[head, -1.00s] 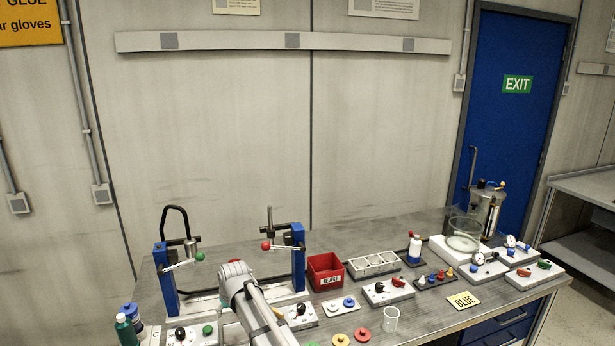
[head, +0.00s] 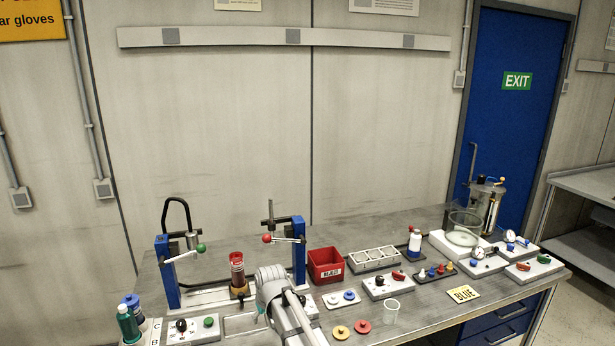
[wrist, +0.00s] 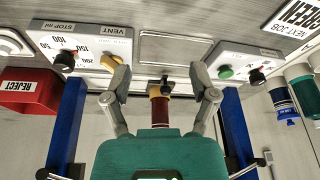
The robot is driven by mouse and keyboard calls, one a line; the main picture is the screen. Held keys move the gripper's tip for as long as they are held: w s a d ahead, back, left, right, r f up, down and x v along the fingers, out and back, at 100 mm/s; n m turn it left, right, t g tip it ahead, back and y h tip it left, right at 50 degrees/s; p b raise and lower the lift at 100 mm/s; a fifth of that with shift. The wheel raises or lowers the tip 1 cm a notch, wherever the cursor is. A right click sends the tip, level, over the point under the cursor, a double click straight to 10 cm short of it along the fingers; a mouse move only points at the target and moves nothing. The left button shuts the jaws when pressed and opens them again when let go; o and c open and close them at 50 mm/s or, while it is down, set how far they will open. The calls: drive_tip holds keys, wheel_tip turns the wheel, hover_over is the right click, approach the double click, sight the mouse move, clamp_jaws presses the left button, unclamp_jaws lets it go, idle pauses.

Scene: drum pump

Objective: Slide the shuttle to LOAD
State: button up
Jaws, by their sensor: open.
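The shuttle (head: 239,292) appears as a small dark and brassy carriage on the pale track between two blue posts. A red-brown cylinder (head: 237,270) with a red top stands upright on it. In the wrist view the cylinder (wrist: 160,112) lies beyond my gripper's green body, with a brassy collar and a small dark knob (wrist: 165,84) near it. My gripper (wrist: 160,76) is open, its two fingers spread on either side of the knob and collar in that view. Whether a finger touches the shuttle I cannot tell. In the head view my arm hides the fingertips. I cannot read a LOAD mark.
Blue posts (head: 167,275) and (head: 299,255) with levers flank the track. A red reject bin (head: 325,265) stands right of them. A control box (head: 193,330) with a black knob and green button lies in front. Bottles (head: 128,324) stand at the left edge.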

drive_tip(key=s+d+f+m+g+b, duration=0.1)
drive_tip(key=s+d+f+m+b, duration=0.1)
drive_tip(key=s+d, duration=0.4)
drive_tip(key=s+d+f+m+g+h+b, duration=0.1)
drive_tip(key=s+d, duration=0.5)
drive_tip(key=d, duration=0.7)
drive_tip(key=s+d+f+m+h+b, duration=0.1)
drive_tip(key=s+d+f+m+b, duration=0.2)
drive_tip(key=d, duration=0.7)
drive_tip(key=s+f, duration=0.2)
drive_tip(key=s, duration=0.1)
drive_tip(key=shift+s+d+g+b, duration=0.25)
drive_tip(key=shift+d+g+b, duration=0.05)
drive_tip(key=shift+g+b, duration=0.1)
